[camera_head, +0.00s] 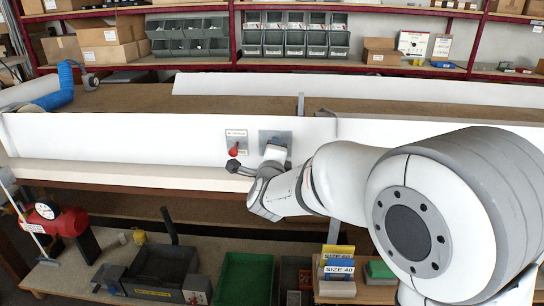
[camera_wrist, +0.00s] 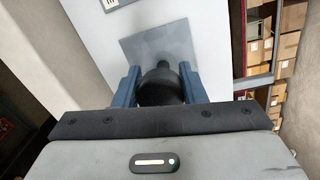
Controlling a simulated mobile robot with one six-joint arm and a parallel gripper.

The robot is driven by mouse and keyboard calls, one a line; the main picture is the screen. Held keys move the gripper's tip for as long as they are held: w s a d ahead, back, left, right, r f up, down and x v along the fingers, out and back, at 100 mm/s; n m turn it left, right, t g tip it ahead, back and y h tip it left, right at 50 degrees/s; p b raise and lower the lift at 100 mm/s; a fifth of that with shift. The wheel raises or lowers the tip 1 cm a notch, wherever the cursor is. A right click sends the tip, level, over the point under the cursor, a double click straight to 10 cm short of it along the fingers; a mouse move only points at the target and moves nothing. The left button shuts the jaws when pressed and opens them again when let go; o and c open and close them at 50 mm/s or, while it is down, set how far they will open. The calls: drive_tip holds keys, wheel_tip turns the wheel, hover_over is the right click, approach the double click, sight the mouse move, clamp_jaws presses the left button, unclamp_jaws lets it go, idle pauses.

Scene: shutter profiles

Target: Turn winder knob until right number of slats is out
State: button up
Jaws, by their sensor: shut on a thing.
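The winder knob (camera_wrist: 160,87) is black and sits in front of a square grey plate (camera_wrist: 160,45) in the wrist view. The plate (camera_head: 267,137) also shows on the long white panel in the head view, where my gripper hides the knob. My gripper (camera_wrist: 160,90) is shut on the knob, with one blue finger on each side. In the head view my gripper (camera_head: 273,153) reaches the panel from below right. I cannot make out any separate slats or count them.
A red switch (camera_head: 234,150) with a label is on the white panel (camera_head: 110,138), just left of the plate. Below stand a green bin (camera_head: 245,278), a dark tray (camera_head: 160,265) and a red machine (camera_head: 68,222). Shelves with boxes (camera_head: 108,45) and grey bins (camera_head: 190,35) line the back.

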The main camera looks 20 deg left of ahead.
drive_tip(key=n, duration=0.5)
drive_tip(key=shift+p, duration=0.3)
drive_tip(key=n+h+p, duration=0.1)
drive_tip(key=n+p, duration=0.1)
drive_tip(key=n, duration=0.4)
drive_tip(key=n+p, duration=0.1)
drive_tip(key=n, duration=0.1)
drive_tip(key=n+p, duration=0.1)
drive_tip(key=n, duration=0.2)
drive_tip(key=shift+d+f+n+t+h, duration=0.1)
drive_tip(key=shift+d+n+t+h, duration=0.05)
drive_tip(key=shift+n+t+h, duration=0.15)
drive_tip(key=n+p, duration=0.2)
drive_tip(key=n, duration=0.2)
drive_tip(key=shift+n, duration=0.7)
drive_tip(key=o, duration=1)
drive_tip(key=s, duration=0.2)
drive_tip(key=s+d, duration=0.1)
drive_tip(key=s, duration=0.4)
drive_tip(key=shift+s+d, duration=0.25)
drive_tip(key=shift+s, duration=0.05)
